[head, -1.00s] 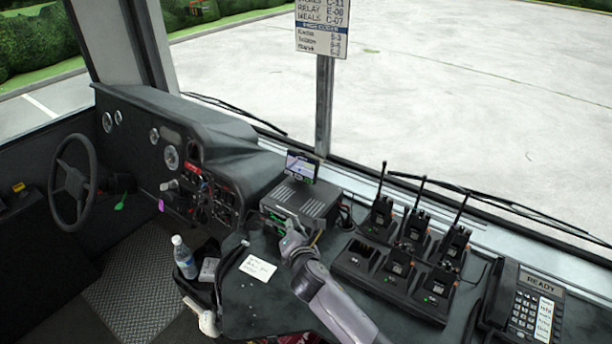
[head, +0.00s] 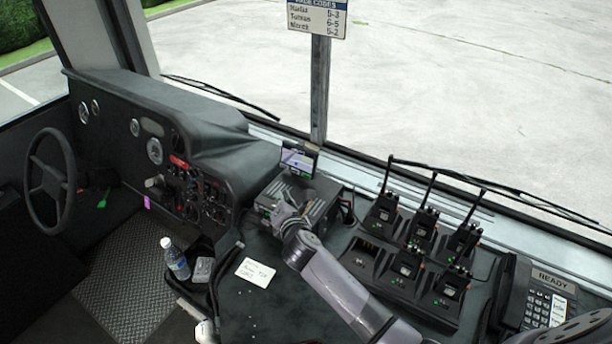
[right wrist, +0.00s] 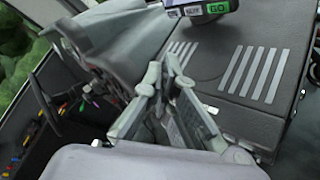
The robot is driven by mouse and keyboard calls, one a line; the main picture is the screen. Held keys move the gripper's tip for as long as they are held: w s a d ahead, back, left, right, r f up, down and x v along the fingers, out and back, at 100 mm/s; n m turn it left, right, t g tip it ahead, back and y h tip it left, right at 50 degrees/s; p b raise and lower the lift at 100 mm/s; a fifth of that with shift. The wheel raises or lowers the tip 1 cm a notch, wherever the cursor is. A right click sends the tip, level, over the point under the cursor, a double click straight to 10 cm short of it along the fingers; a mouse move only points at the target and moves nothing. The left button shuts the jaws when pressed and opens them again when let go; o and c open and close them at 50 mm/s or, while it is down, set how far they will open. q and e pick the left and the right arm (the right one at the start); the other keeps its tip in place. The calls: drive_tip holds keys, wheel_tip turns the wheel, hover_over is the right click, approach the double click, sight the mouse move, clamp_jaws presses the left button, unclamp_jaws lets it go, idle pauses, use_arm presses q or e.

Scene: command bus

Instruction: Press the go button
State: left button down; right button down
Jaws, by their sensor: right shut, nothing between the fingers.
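The green GO button (right wrist: 216,7) shows at the bottom edge of a small screen unit, at the top of the right wrist view. In the head view this small screen (head: 299,158) stands on a dark grey box (head: 318,205) on the dashboard; its buttons are too small to read there. My right gripper (head: 283,212) is shut and empty, over the front left part of the box, in front of and below the screen. In the right wrist view its fingertips (right wrist: 164,68) are together, apart from the GO button. My left gripper is not in view.
Several radios stand in a charger (head: 405,275) right of my right arm. A phone (head: 535,295) is at the far right. A note (head: 256,271), a bottle (head: 175,258) and a steering wheel (head: 50,180) are to the left. A sign post (head: 319,90) stands behind the screen.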

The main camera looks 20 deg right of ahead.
sight(299, 193)
drive_tip(key=w+d, duration=0.1)
drive_tip(key=d, duration=0.1)
drive_tip(key=w+d+f+b, duration=0.1)
drive_tip(key=w, duration=0.1)
drive_tip(key=w+d+f+b, duration=0.1)
drive_tip(key=d, duration=0.1)
drive_tip(key=shift+w+d, duration=0.35)
drive_tip(key=shift+w, duration=0.05)
drive_tip(key=shift+w+d+f, duration=0.2)
drive_tip(key=shift+w+d, duration=0.15)
drive_tip(key=shift+d, duration=0.15)
drive_tip(key=shift+w+d, duration=0.1)
drive_tip(key=shift+w, duration=0.05)
idle(0.7)
drive_tip(key=shift+w+d, duration=0.15)
drive_tip(key=shift+d, duration=0.05)
drive_tip(key=shift+w+d+f, duration=0.1)
drive_tip(key=shift+w+d, duration=0.1)
drive_tip(key=shift+d, duration=0.1)
idle(0.6)
drive_tip(key=shift+a, duration=0.1)
drive_tip(key=shift+s+a, duration=0.45)
drive_tip(key=shift+a, duration=0.05)
idle(0.4)
